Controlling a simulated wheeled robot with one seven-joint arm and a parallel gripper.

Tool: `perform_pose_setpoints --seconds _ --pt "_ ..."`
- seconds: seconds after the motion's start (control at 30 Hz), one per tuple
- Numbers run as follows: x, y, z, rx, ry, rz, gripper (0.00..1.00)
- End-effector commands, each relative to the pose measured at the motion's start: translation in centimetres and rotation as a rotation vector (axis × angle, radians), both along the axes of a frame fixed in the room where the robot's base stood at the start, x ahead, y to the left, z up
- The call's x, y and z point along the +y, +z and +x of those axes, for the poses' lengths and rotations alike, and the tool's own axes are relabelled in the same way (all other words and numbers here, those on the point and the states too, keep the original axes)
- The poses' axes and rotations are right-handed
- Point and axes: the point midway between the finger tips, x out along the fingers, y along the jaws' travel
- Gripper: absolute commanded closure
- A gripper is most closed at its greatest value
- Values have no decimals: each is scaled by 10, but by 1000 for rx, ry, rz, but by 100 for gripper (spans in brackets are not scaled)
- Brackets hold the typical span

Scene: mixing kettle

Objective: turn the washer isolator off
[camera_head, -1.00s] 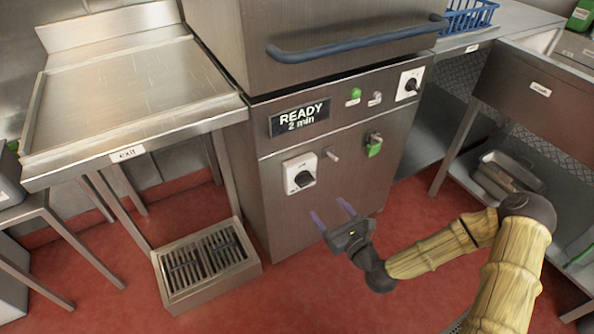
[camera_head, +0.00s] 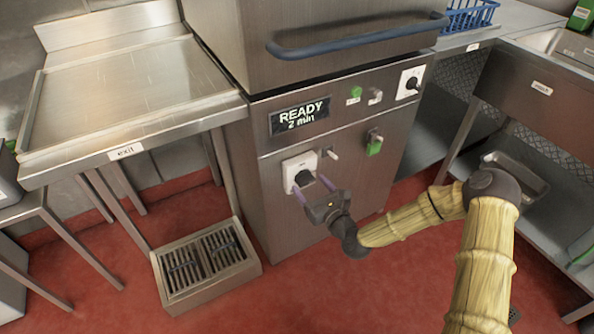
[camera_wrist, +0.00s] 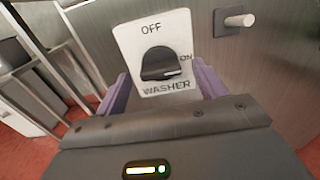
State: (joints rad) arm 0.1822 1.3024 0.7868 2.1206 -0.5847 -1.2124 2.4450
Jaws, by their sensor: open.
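The washer isolator is a white plate (camera_wrist: 177,30) with a black rotary knob (camera_wrist: 158,64), on the front of the steel machine. In the wrist view the plate reads OFF at the top, ON at the right and WASHER below. The pale mark on the knob points right, toward ON. In the head view the plate (camera_head: 290,172) is partly hidden by my gripper (camera_head: 313,188). My gripper is open, its purple fingers (camera_wrist: 160,85) to the left and right of the knob's lower part. I cannot tell whether they touch it.
A small lever (camera_wrist: 236,20) sticks out right of the plate. A green-tagged fitting (camera_head: 374,146), a second rotary switch (camera_head: 410,84) and a READY display (camera_head: 299,117) are on the same machine. A floor grate (camera_head: 205,262) lies below left.

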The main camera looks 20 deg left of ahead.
Motion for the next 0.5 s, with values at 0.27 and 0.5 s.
perform_pose_setpoints --seconds 0.27,0.5 --pt "6 0 5 1 0 1 29" --pt "12 0 10 0 0 1 29"
